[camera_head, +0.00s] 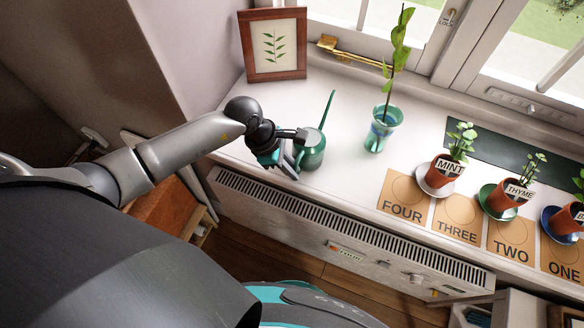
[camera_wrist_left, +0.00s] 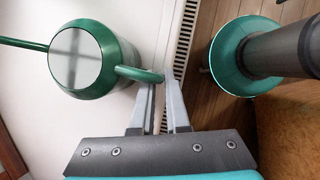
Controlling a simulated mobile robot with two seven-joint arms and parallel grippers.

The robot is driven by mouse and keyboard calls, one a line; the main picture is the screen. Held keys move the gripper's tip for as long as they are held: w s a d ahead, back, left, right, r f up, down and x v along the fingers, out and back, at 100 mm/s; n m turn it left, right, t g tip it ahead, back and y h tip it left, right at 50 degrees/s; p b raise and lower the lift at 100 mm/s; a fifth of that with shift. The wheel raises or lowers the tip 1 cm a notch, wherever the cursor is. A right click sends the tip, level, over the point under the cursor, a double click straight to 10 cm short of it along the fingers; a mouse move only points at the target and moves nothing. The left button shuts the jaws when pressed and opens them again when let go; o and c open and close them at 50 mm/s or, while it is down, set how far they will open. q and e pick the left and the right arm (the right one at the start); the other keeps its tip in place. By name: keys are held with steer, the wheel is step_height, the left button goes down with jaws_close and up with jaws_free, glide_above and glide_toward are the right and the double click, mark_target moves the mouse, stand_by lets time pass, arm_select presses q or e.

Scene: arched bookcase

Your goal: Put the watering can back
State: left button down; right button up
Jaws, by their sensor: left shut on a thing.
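The green watering can (camera_head: 312,152) is at the left part of the white windowsill, upright, with its thin spout pointing up and toward the window. My left gripper (camera_head: 295,152) is at its near left side. In the left wrist view the can (camera_wrist_left: 112,62) shows its round body, and its loop handle (camera_wrist_left: 138,74) runs between the fingers of my left gripper (camera_wrist_left: 160,92), which is shut on it. I cannot tell whether the can's base touches the sill. My right gripper is not in view.
A framed leaf picture (camera_head: 273,45) stands behind the can. A glass vase with a plant (camera_head: 383,128) is to its right. Potted herbs stand farther right near numbered cards (camera_head: 404,198). A radiator (camera_head: 345,230) runs below the sill edge.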

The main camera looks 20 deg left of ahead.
arm_select(q)
steer(key=shift+w, duration=0.1)
steer(key=shift+f, duration=0.1)
steer(key=c, duration=0.9)
jaws_free()
steer(key=shift+a+r, duration=0.15)
steer(key=shift+r, duration=0.2)
steer(key=p+v, duration=0.2)
steer(key=v, duration=0.9)
steer(key=shift+r, duration=0.25)
